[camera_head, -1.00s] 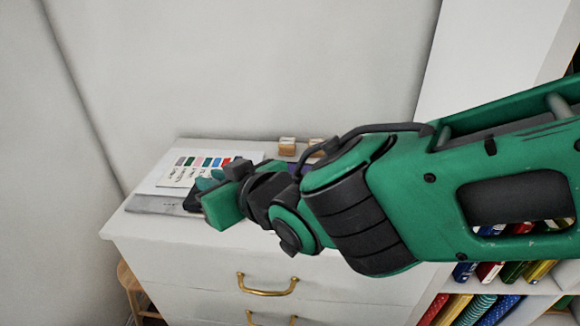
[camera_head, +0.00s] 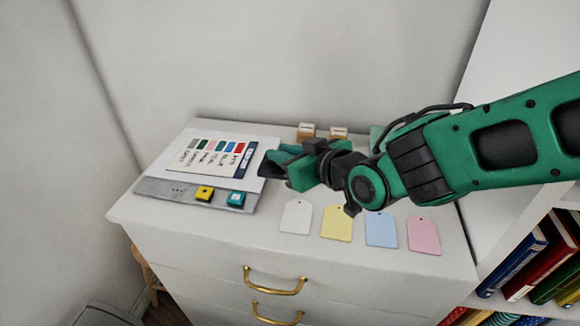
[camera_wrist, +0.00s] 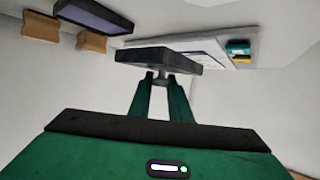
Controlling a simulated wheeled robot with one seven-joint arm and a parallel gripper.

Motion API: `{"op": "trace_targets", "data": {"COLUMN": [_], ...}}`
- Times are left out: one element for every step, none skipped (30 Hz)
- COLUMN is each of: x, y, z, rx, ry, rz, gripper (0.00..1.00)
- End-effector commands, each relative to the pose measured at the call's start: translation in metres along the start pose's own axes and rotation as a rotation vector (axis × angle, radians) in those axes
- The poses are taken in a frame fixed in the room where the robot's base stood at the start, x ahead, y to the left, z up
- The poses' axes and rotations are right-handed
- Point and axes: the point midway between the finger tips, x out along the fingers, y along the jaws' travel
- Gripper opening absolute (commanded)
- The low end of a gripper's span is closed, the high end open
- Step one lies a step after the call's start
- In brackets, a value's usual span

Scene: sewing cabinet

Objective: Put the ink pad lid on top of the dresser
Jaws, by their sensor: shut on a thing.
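My gripper (camera_head: 284,168) is shut on the ink pad lid (camera_head: 268,172), a flat dark plate. In the wrist view, the lid (camera_wrist: 160,60) is ahead of my fingertips (camera_wrist: 163,80), which grip a small knob on it. The lid is over the white dresser top (camera_head: 225,225), beside the right edge of the printed card. I cannot tell whether it touches anything below. A dark-framed purple ink pad (camera_wrist: 95,15) shows at the upper left of the wrist view; my arm hides it in the head view.
A printed colour card (camera_head: 215,155) lies at the left on a grey board (camera_head: 165,189) with a yellow block (camera_head: 204,193) and a teal block (camera_head: 236,199). Two wooden blocks (camera_head: 306,130) stand at the back. Several pastel tags (camera_head: 337,223) lie along the front. A bookshelf (camera_head: 470,215) stands right.

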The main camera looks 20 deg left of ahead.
Motion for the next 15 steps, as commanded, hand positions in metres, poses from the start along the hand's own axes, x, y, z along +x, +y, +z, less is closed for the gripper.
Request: {"op": "trace_targets", "data": {"x": [0.003, 0.003, 0.004, 0.004, 0.005, 0.005, 0.006, 0.007, 0.009, 0.011, 0.013, 0.015, 0.016, 0.018, 0.019], "y": [0.007, 0.010, 0.013, 0.015, 0.016, 0.017, 0.017, 0.017, 0.017, 0.017, 0.017, 0.017, 0.017, 0.017, 0.017], "z": [0.004, 0.006, 0.007, 0.008, 0.008, 0.009, 0.011, 0.014, 0.019, 0.024, 0.028, 0.034, 0.037, 0.040, 0.043], "rx": [0.001, 0.002, 0.001, 0.000, 0.001, 0.001, 0.001, 0.000, 0.000, 0.000, 0.000, 0.000, 0.000, 0.000, 0.000], "ry": [-0.002, -0.002, -0.002, -0.001, 0.000, 0.000, 0.000, -0.001, -0.003, -0.004, -0.003, -0.005, -0.004, -0.003, -0.003], "rz": [0.002, 0.001, 0.002, 0.001, 0.000, -0.001, -0.001, -0.001, -0.001, -0.001, -0.001, -0.001, -0.001, -0.001, -0.001], "gripper": [0.00, 0.00, 0.00, 0.00, 0.00, 0.00, 0.00, 0.00, 0.00, 0.00, 0.00, 0.00, 0.00, 0.00, 0.00]}}
